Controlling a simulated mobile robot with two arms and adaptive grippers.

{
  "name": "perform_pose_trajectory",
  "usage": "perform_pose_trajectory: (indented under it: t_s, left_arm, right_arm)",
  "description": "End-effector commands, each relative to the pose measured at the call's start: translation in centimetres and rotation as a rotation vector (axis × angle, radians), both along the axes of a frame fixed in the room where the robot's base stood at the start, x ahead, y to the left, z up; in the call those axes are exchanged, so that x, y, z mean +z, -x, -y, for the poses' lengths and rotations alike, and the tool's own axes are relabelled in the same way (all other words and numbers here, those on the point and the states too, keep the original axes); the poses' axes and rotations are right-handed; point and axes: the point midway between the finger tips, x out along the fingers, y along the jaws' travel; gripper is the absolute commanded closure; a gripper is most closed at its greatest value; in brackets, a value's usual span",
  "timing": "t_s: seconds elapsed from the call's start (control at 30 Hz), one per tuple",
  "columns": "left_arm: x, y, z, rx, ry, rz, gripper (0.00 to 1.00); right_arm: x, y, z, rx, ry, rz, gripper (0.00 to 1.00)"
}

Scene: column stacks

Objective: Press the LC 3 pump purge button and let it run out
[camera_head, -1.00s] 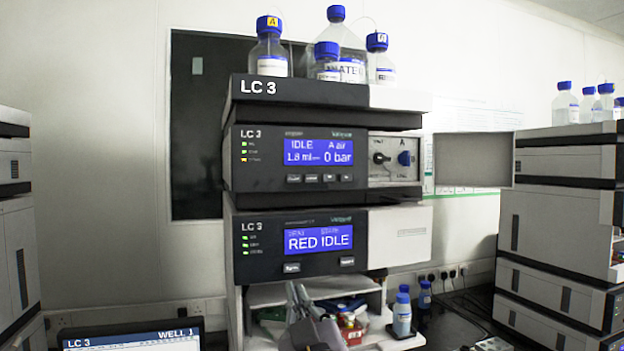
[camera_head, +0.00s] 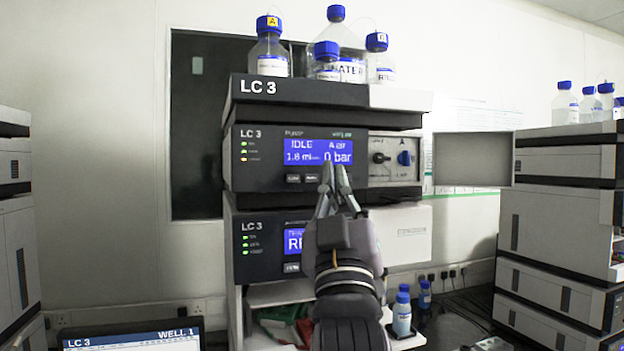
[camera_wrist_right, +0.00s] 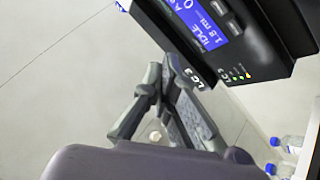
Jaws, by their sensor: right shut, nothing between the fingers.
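The LC 3 pump module (camera_head: 262,172) is the upper unit of the middle stack. Its blue display (camera_head: 305,151) reads IDLE, 1.8 ml and 0 bar. Two small buttons (camera_head: 302,178) show under the display; the buttons further right are hidden behind my right gripper (camera_head: 335,168). That gripper is shut and empty, its fingertips pointing up in front of the display's lower right edge. I cannot tell whether they touch the panel. In the right wrist view the fingers (camera_wrist_right: 166,70) appear close to the module front (camera_wrist_right: 245,45). My left gripper is not in view.
A lower LC 3 module (camera_head: 262,242) with a partly covered display sits beneath. Capped bottles (camera_head: 268,52) stand on top of the stack. A small bottle (camera_head: 402,313) stands at the lower right. Other stacks (camera_head: 555,215) flank both sides. A laptop (camera_head: 130,337) is at lower left.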

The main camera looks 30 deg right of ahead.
Motion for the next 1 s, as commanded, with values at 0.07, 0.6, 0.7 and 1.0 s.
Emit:
perform_pose_trajectory:
  t_s: [0.07, 0.6, 0.7, 1.0]
  left_arm:
    - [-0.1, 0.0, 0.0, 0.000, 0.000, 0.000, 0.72]
    - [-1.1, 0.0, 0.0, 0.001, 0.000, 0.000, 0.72]
    - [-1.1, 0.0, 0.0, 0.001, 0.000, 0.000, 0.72]
    - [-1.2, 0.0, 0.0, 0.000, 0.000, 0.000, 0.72]
  right_arm:
    - [-0.1, -0.3, 0.1, -0.001, 0.000, -0.001, 1.00]
    - [0.0, -6.8, 1.7, -0.001, -0.001, -0.002, 1.00]
    - [0.0, -7.7, 1.9, -0.001, -0.001, -0.002, 1.00]
    - [0.0, -8.6, 2.1, 0.001, -0.001, -0.001, 1.00]
